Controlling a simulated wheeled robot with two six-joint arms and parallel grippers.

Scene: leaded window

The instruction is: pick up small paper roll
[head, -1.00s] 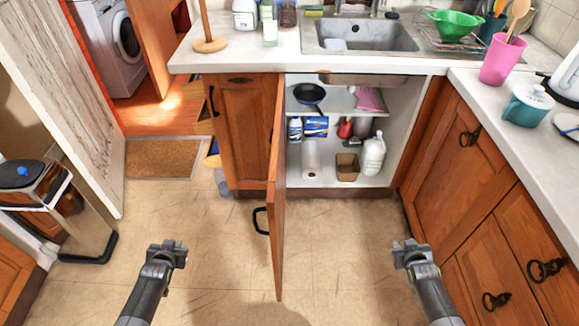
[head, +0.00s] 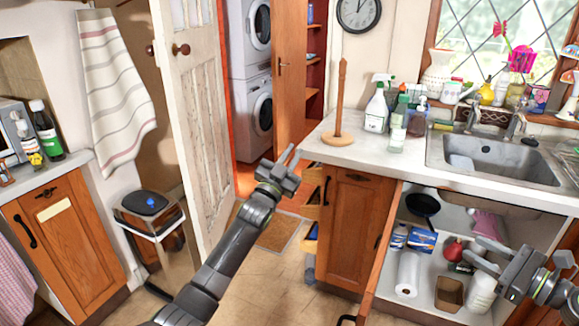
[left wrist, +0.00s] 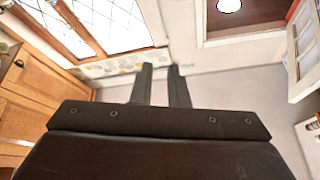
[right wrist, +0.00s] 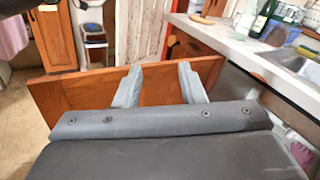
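The small paper roll (head: 408,273) is white and stands upright on the floor of the open sink cabinet, at its left side.
The opened cabinet door (head: 380,255) stands out just left of the opening. A brown box (head: 449,292) and a white jug (head: 481,291) are right of the roll. A blue box (head: 422,240) and a dark pan (head: 423,206) are above. A bin (head: 150,206) stands at left.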

